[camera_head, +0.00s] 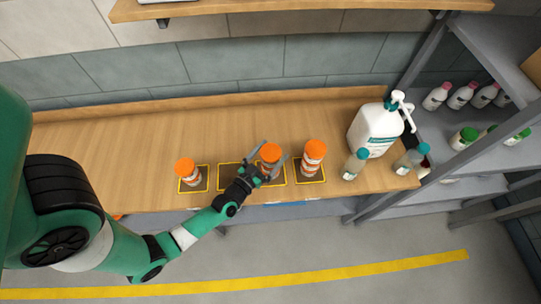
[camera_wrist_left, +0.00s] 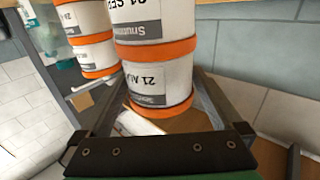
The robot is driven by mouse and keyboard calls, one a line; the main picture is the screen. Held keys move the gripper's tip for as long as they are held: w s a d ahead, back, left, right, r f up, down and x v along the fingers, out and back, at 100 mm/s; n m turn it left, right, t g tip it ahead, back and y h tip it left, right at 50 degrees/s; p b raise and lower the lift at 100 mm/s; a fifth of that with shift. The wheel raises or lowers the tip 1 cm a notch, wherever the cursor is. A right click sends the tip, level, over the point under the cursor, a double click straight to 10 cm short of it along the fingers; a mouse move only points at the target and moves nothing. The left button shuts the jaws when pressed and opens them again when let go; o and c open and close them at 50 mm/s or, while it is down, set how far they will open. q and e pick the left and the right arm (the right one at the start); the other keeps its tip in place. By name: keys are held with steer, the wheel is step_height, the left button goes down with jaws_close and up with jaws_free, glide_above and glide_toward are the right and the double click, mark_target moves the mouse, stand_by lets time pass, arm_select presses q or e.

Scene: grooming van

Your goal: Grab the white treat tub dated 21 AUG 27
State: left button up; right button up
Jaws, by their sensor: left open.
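A white tub with an orange lid (camera_head: 270,153) stands in the middle of the bench, with my open left gripper (camera_head: 269,157) around it. In the left wrist view the picture is upside down. A white tub labelled "21 AU…" (camera_wrist_left: 160,82) lies between the two open fingers (camera_wrist_left: 160,100); the rest of its date is cut off. I cannot tell whether the fingers touch the tub. My right gripper is not in view.
Other orange-lidded tubs stand at the left (camera_head: 187,172) and right (camera_head: 313,157), on yellow-edged dark mats. A large white pump bottle (camera_head: 374,130) and small teal-capped bottles (camera_head: 355,164) stand further right. The bench behind the tubs is clear. A shelf (camera_head: 300,8) hangs above.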

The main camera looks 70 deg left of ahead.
mark_target(276, 147)
arm_select(q)
steer(key=x, duration=0.3)
steer(key=shift+c, duration=0.2)
steer(key=c, duration=1.1)
steer(key=shift+s, duration=0.1)
steer(key=shift+r, duration=0.15)
